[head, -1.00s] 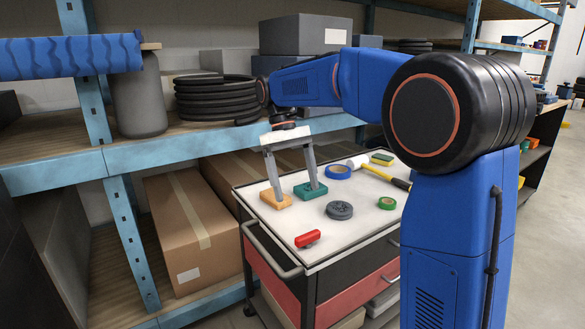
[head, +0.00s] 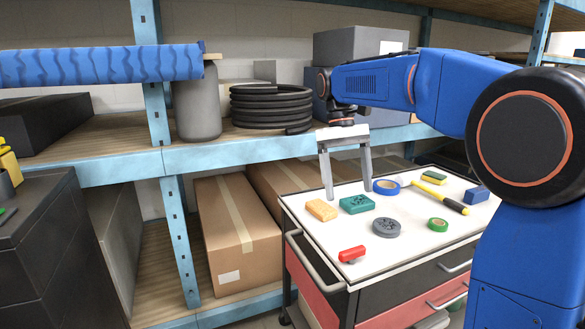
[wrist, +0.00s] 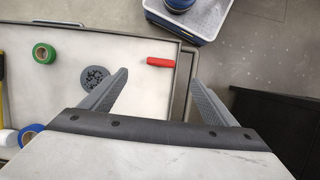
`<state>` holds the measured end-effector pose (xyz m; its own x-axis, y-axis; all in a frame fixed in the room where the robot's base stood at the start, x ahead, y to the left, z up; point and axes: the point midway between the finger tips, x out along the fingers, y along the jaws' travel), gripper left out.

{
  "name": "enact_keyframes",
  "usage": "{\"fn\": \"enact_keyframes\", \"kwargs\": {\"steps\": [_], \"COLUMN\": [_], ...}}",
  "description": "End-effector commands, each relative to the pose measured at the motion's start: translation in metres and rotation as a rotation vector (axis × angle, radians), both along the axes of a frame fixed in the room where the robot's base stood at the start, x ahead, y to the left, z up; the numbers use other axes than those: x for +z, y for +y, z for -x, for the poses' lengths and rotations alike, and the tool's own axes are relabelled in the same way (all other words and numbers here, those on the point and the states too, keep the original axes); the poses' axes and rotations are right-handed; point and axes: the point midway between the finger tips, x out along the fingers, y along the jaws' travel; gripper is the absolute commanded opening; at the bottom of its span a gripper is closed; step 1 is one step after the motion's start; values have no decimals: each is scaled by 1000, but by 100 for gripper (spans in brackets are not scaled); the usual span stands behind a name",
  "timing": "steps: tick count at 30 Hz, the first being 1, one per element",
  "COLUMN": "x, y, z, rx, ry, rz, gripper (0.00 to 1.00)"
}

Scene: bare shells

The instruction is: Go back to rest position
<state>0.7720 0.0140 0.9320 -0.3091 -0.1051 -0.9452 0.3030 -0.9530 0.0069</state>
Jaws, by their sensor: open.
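My gripper (head: 348,193) hangs open and empty above the white top of the tool cart (head: 330,265), with its fingers apart and pointing down. In the head view its fingertips appear just over an orange block (head: 321,210) and a teal block (head: 356,204). In the wrist view my gripper (wrist: 158,78) has nothing between its fingers but the cart's edge and top below. The orange and teal blocks do not show in the wrist view.
Behind stands a shelf with a black hose coil (head: 271,107) and a grey canister (head: 198,103).

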Motion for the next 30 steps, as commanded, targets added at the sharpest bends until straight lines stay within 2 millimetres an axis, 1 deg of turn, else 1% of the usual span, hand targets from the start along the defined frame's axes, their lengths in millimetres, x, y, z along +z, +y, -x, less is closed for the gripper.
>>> {"fn": "enact_keyframes", "kwargs": {"steps": [1, 3, 8, 14, 23, 30], "x": [1, -2, -11, -27, -63, -100], "y": [-6, -13, -28, -43, -62, -73], "z": [13, 28, 63, 107, 172, 220], "rx": [-11, -23, -55, -96, -159, -211], "ry": [-25, -62, -148, -255, -415, -543], "rz": [-5, -13, -29, -48, -75, -95], "gripper": [81, 81, 81, 81, 81, 81]}}
